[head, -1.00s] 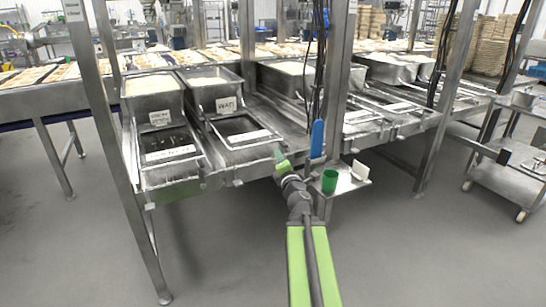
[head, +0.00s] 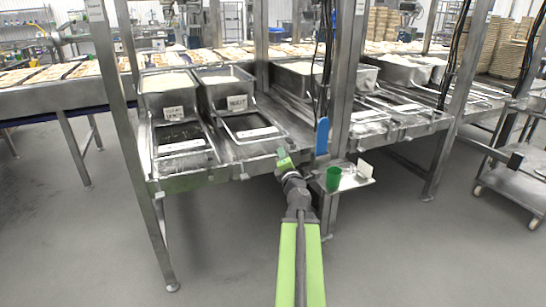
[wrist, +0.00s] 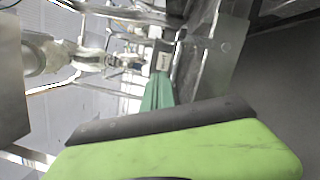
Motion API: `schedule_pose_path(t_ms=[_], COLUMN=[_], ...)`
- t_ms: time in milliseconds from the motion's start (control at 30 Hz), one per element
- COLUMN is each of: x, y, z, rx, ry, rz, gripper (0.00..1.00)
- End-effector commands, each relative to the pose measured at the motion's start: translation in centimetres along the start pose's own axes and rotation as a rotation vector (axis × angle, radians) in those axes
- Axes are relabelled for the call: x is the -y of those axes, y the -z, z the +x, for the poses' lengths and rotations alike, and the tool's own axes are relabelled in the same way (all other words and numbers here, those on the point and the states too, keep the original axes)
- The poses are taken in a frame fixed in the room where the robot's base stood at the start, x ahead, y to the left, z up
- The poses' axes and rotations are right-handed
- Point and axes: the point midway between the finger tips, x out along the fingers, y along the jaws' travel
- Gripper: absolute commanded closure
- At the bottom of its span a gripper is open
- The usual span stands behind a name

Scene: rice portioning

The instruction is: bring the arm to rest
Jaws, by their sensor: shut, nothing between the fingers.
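My gripper (head: 284,161) is at the end of my outstretched arm, in front of the metal rack's front edge. Its fingers are shut and hold nothing. It is small in the head view, with a green tip near the blue upright piece. In the wrist view a green and black part of my own arm fills the bottom, and a green shape (wrist: 158,92) shows beyond it.
A small side shelf (head: 345,183) holds a green cup (head: 333,178) and a white piece (head: 365,170), just right of my gripper. A blue piece (head: 322,136) stands by the post. Rice bins (head: 168,92) stand on the metal rack. A trolley (head: 515,180) is at right. The floor in front is clear.

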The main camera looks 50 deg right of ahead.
Motion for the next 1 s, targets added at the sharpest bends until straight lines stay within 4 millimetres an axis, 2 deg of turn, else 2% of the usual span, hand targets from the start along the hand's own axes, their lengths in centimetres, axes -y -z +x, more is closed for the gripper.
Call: schedule_pose_path(t_ms=[433, 467, 533, 567, 667, 700, 767, 800, 867, 900, 967, 1000], x=[0.4, 0.2, -0.8, -1.5, -4.7, -6.1, -8.4, -9.9, -12.0, -13.1, -14.1, -14.2], y=[-0.9, -0.4, 1.9, 3.5, 10.8, 14.1, 18.9, 22.1, 27.0, 30.3, 35.2, 38.5], z=[0.0, 0.1, 0.5, 0.8, 1.4, 1.4, 1.1, 0.7, 0.0, -0.7, -2.1, -3.4], rx=[0.010, 0.003, -0.027, -0.048, -0.142, -0.184, -0.245, -0.279, -0.318, -0.336, -0.352, -0.355], ry=[0.005, 0.001, -0.012, -0.022, -0.063, -0.083, -0.112, -0.124, -0.120, -0.097, -0.024, 0.052], rz=[-0.001, -0.001, 0.003, 0.005, 0.016, 0.023, 0.050, 0.078, 0.142, 0.203, 0.323, 0.416], gripper=[1.00, 1.00, 1.00, 1.00, 1.00, 1.00, 1.00, 1.00, 1.00, 1.00, 1.00, 1.00])
